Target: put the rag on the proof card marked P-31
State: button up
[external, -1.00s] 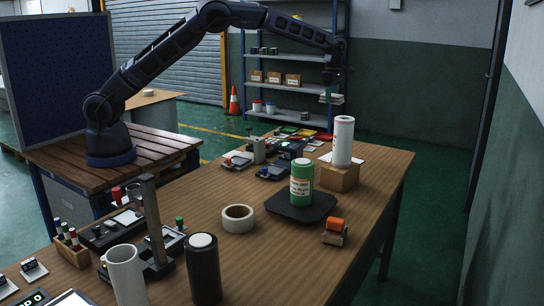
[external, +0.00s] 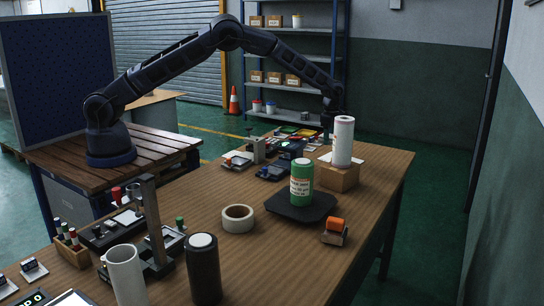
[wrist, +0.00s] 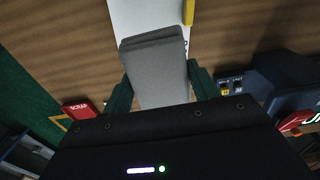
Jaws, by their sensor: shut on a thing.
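My gripper (wrist: 160,80) is shut on the rag (wrist: 153,65), a grey folded cloth held between the two green fingers. In the wrist view the rag is over or just in front of a white card (wrist: 140,16) on the wooden table; I cannot tell whether they touch. No P-31 mark is readable on the card, which the rag partly covers. In the external view my gripper (external: 328,118) is low over the far end of the table, behind the paper roll, and the rag cannot be made out.
A paper roll (external: 343,141) stands on a brown box (external: 338,177) close to my gripper. A green canister (external: 301,182) stands on a black pad. The wrist view shows a red SCRAP sign (wrist: 78,108) at left, a dark device (wrist: 255,84) at right and a yellow strip (wrist: 188,11).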

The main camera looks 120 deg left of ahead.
aim_at(328, 157)
jog(key=shift+f, duration=3.2)
jog(key=shift+f, duration=0.15)
jog(key=o, duration=0.9)
jog(key=shift+o, duration=0.2)
notch_tip(328, 157, up, 12)
jog(key=shift+r, duration=0.1)
